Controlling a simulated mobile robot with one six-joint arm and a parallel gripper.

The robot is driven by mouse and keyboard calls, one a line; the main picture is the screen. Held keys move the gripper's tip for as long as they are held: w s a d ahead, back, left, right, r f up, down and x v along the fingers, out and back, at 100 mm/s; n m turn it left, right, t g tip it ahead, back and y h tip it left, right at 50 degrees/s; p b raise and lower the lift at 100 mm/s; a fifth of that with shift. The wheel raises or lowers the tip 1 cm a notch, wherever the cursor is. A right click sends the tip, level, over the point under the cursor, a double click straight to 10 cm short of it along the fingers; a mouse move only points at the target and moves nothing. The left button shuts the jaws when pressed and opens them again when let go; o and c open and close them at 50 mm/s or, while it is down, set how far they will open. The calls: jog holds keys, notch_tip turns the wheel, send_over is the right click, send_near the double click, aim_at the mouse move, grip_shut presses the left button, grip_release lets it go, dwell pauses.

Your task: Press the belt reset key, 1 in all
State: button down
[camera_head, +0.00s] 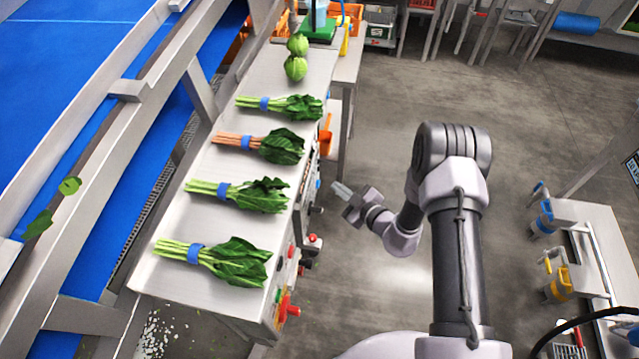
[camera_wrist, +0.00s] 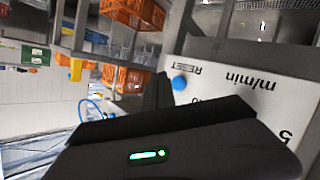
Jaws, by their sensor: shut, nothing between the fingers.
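The belt reset key is a round blue button (camera_wrist: 179,83) on a pale panel (camera_wrist: 225,82) in the wrist view, beside upside-down lettering that reads RESET. My gripper (camera_head: 338,187) is shut and empty in the head view, just right of the table's side panel and apart from the table top. In the wrist view the dark end of my gripper (camera_wrist: 163,92) shows close to the left of the blue button. I cannot tell whether they touch.
Several leafy bunches with blue bands lie on the steel table (camera_head: 215,160). A red knob (camera_head: 290,308) and other controls line its right side. The floor to the right is open up to a low bench (camera_head: 590,235).

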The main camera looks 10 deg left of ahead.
jog(key=d, duration=0.3)
jog(key=shift+d, duration=0.1)
jog(key=shift+s, duration=0.1)
dwell(0.7)
